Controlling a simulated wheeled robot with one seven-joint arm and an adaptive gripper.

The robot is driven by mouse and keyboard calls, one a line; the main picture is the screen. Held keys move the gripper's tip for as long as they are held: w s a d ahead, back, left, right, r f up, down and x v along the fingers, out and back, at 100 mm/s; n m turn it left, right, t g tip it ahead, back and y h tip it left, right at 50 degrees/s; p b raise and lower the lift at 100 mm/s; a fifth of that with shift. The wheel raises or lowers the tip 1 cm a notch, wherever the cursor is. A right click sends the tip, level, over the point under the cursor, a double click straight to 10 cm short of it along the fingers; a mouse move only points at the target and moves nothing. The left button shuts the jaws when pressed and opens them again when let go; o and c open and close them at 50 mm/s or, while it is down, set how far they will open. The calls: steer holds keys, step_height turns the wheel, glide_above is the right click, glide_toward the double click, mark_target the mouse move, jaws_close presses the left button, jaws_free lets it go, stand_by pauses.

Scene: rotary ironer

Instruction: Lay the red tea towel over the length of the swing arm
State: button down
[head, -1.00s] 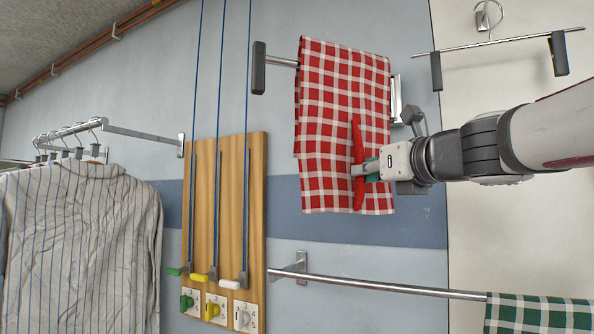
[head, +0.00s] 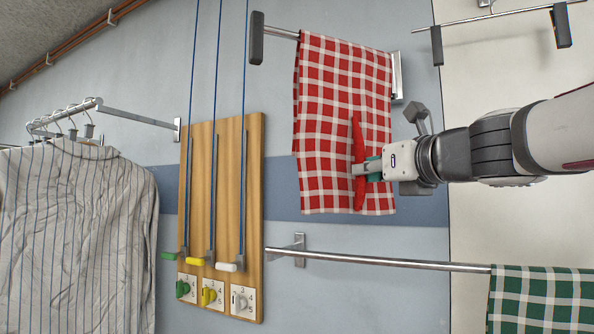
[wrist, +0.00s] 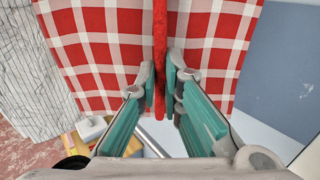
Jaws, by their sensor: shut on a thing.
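The red and white checked tea towel (head: 325,120) hangs draped over the swing arm (head: 280,32), covering most of its length. The swing arm's dark end cap (head: 257,38) and a short bare stretch of bar show at the left, and its wall bracket (head: 397,78) shows at the right. My gripper (head: 366,168) is at the towel's front, lower right, shut on a pinched vertical fold. In the wrist view the fold of the towel (wrist: 160,50) stands between the two teal fingers of my gripper (wrist: 164,88). The towel's back layer is mostly hidden.
A fixed rail (head: 390,262) runs below, with a green checked towel (head: 540,300) at its right. A wooden board (head: 225,160) with cords and coloured handles is to the left, beside a striped garment (head: 75,230). Another bar (head: 490,22) is at upper right.

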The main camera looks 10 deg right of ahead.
steer(key=shift+f+b, duration=0.4)
steer(key=c, duration=1.7)
jaws_free()
steer(key=shift+o, duration=0.2)
steer(key=v, duration=1.2)
